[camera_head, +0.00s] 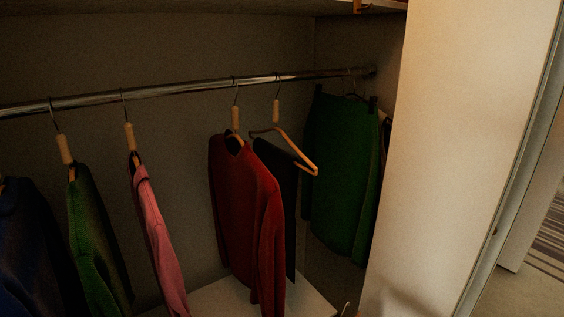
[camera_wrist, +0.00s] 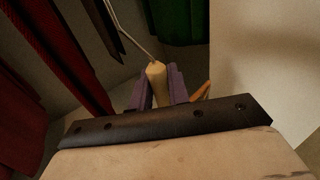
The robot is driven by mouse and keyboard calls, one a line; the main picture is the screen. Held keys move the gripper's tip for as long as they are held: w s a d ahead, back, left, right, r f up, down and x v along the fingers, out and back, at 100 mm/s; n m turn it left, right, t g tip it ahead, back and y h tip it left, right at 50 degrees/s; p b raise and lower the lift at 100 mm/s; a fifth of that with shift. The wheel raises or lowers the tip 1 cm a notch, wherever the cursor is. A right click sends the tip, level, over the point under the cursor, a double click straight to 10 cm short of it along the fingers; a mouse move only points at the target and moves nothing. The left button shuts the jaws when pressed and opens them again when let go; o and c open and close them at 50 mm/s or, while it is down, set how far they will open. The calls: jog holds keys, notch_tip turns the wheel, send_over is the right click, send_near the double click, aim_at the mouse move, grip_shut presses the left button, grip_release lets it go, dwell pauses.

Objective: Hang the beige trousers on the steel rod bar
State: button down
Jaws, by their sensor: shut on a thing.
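The steel rod bar (camera_head: 190,86) runs across the closet, with garments on hangers along it. In the wrist view my gripper (camera_wrist: 157,84) is shut on the pale handle of a hanger (camera_wrist: 156,70). Its thin metal hook (camera_wrist: 128,33) reaches up and left, and a piece of wood (camera_wrist: 201,91) shows behind the right finger. In the head view a small light hook tip (camera_head: 346,308) at the bottom edge looks like this hanger's; it is well below the bar. My gripper is not visible there. I cannot make out the beige trousers in either view.
A red sweater (camera_head: 235,185), dark trousers (camera_head: 281,170) and green garment (camera_head: 338,170) hang toward the right. A pink garment (camera_head: 157,230) hangs further left. The bar has a gap between pink and red. A pale panel (camera_head: 455,150) stands at the right.

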jog(key=s+a+f, duration=0.3)
jog(key=a+f, duration=0.4)
jog(key=a, duration=0.1)
jog(key=s+a+f+p, duration=0.1)
jog(key=s+a+f, duration=0.2)
jog(key=a+f, duration=0.4)
jog(key=shift+a+f, duration=0.15)
jog(key=shift+a, duration=0.4)
